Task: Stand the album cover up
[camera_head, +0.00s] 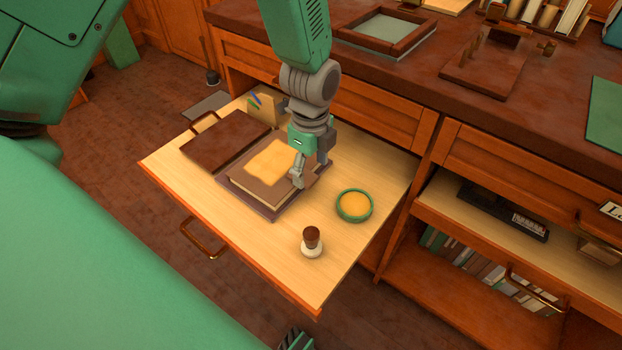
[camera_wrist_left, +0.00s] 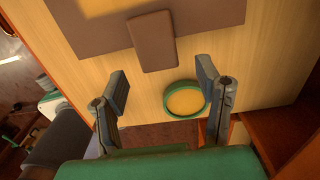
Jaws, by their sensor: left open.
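The album (camera_head: 258,178) lies flat on a pull-out wooden shelf, its brown cover down and a pale yellow patch on top. A larger dark purple-brown sheet shows under it. In the left wrist view the brown album cover (camera_wrist_left: 105,27) is at the top, and a brown tab (camera_wrist_left: 152,40) sticks out from it toward my gripper. My left gripper (camera_head: 310,172) is over the album's right side, pointing down. In the wrist view its fingers (camera_wrist_left: 162,82) are apart with nothing between them; the tab's end lies just beyond. My right gripper is not seen.
A closed brown case (camera_head: 225,140) lies left of the album. A green-rimmed round dish (camera_head: 355,205) and a stamp with a brown knob (camera_head: 312,240) stand to the right. A small box (camera_head: 266,106) is behind.

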